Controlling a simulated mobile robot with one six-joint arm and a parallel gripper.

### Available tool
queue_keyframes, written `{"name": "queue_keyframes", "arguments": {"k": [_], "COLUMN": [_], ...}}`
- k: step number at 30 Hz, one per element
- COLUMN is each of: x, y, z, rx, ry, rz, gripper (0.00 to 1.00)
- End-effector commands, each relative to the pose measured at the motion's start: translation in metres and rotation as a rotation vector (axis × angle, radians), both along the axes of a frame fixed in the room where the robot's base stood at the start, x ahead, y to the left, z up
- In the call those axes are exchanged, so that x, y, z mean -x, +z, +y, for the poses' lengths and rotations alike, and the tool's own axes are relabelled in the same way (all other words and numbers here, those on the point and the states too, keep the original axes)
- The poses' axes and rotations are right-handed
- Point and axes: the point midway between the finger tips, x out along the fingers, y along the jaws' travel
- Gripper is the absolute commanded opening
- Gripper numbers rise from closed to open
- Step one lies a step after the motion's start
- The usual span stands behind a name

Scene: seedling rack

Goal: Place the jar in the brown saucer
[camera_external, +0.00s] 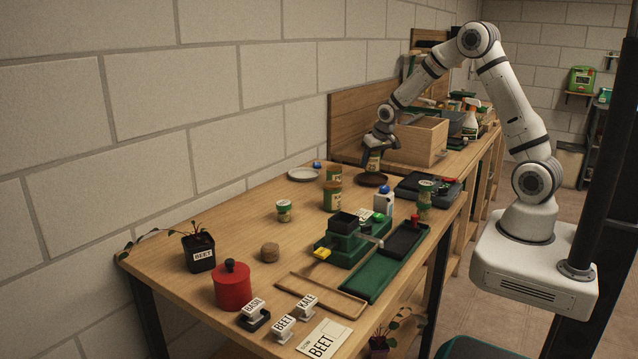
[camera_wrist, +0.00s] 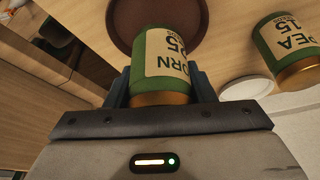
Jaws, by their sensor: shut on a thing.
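My gripper (camera_external: 378,146) is shut on a green jar (camera_external: 373,164) with a gold lid, which also shows in the wrist view (camera_wrist: 158,55) with a label reading "ORN" and 25. The fingers (camera_wrist: 160,88) hold it from both sides near its lid end. The brown saucer (camera_external: 372,181) lies on the bench below the jar, and its rim (camera_wrist: 121,25) shows behind the jar in the wrist view. The jar looks upright over the saucer; I cannot tell if its base touches it.
A "PEA" jar (camera_wrist: 278,42) and a white saucer (camera_external: 303,174) lie nearby. More jars (camera_external: 333,196) stand toward the front. A wooden box (camera_external: 420,140) stands just behind my gripper, and a dark tray (camera_external: 408,190) lies right of the saucer.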

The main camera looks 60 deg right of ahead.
Motion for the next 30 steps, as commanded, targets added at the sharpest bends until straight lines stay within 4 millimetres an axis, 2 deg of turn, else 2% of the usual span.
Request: {"name": "queue_keyframes", "arguments": {"k": [7,18,19,26,30], "x": [0.000,0.000,0.000,0.000,0.000], "y": [-0.032,-0.037,-0.035,-0.035,-0.035], "z": [0.000,0.000,0.000,0.000,0.000], "rx": [0.000,0.000,-0.001,-0.001,-0.001], "ry": [0.001,0.000,0.000,0.000,0.000], "rz": [0.002,-0.001,0.000,0.000,0.000], "gripper": [0.24,0.24,0.52,0.70,0.71]}}
